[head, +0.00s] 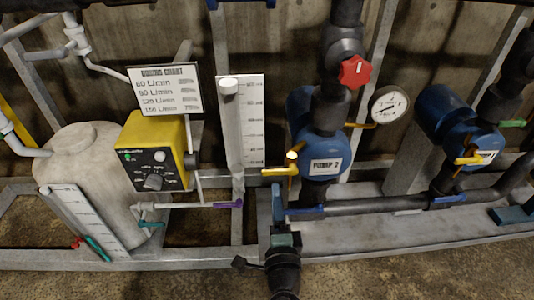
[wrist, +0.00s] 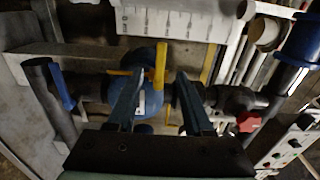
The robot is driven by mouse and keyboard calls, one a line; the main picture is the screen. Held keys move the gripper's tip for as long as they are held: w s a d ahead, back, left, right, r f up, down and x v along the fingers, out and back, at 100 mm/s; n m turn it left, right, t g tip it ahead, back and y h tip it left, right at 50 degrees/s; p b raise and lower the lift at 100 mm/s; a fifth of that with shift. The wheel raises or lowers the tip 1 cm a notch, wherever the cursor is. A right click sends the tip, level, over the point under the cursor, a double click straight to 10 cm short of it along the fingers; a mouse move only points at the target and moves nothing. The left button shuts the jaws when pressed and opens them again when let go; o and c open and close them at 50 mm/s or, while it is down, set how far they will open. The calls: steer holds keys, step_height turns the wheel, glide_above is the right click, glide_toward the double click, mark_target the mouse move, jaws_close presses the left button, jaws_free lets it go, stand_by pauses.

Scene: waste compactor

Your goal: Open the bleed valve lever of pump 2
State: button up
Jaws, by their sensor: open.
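Pump 2 (head: 322,162) is a blue pump with a "PUMP 2" label, right of centre in the head view. Its body is partly hidden behind my fingers in the wrist view (wrist: 92,88). Its yellow lever (head: 279,171) points left, roughly level, below a bright yellow knob-like end (head: 294,154). In the wrist view the lever (wrist: 160,62) stands upright in the gap between my fingertips. My gripper (wrist: 160,76) is open and empty, facing the pump; I cannot tell whether the fingertips reach around the lever. In the head view the gripper (head: 277,198) is just below the lever.
A white scale board (head: 251,120) stands left of pump 2. A red valve handle (head: 355,71) and a gauge (head: 389,105) are above and right. A blue-handled pipe (head: 380,206) runs below. A second blue pump (head: 448,112) is farther right, a yellow control box (head: 154,150) left.

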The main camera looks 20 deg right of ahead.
mark_target(273, 175)
steer(key=b+x, duration=0.2)
steer(key=x, duration=0.8)
steer(key=shift+w+f, duration=0.1)
steer(key=shift+w, duration=0.15)
steer(key=shift+b+x, duration=0.45)
steer(key=shift+x, duration=0.35)
jaws_close()
stand_by(0.4)
